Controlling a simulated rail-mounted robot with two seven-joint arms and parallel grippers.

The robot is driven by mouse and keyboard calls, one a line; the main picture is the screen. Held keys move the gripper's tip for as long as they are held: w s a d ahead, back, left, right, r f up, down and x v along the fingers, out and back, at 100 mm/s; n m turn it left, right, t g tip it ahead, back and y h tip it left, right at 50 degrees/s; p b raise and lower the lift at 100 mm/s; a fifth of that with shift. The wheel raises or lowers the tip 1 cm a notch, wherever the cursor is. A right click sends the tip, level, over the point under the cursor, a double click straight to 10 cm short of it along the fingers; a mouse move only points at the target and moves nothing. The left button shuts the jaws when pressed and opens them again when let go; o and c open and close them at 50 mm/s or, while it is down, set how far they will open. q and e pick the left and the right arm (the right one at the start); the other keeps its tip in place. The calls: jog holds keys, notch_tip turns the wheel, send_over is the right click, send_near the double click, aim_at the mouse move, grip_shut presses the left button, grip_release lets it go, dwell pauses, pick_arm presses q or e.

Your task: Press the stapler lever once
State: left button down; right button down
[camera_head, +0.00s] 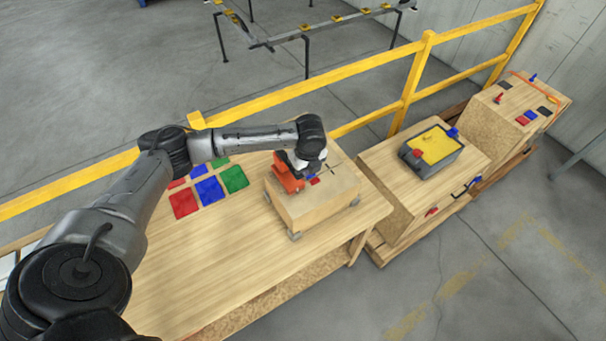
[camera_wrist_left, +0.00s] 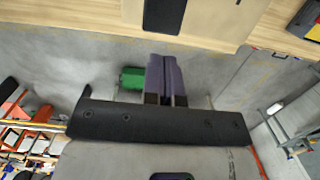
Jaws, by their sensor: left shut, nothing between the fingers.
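An orange-red tool that looks like the stapler (camera_head: 287,177) sits on top of a wooden block (camera_head: 318,205) on the near table in the head view. My left gripper (camera_head: 309,173) is just right of it, low over the block top, and partly covers that area. I cannot tell whether it touches the stapler. In the left wrist view the dark purple fingers (camera_wrist_left: 165,75) are together, with nothing between them. The stapler lever cannot be made out clearly. My right gripper is not in view.
Red, blue and green squares (camera_head: 208,189) lie left of the block on the table (camera_head: 240,270). A yellow rail (camera_head: 290,92) runs behind. The table's front is clear.

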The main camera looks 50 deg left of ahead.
pick_arm(q)
jog(key=shift+d+r, duration=0.3)
jog(key=shift+r, duration=0.75)
jog(key=shift+d+r, duration=0.25)
jog(key=shift+r, duration=0.75)
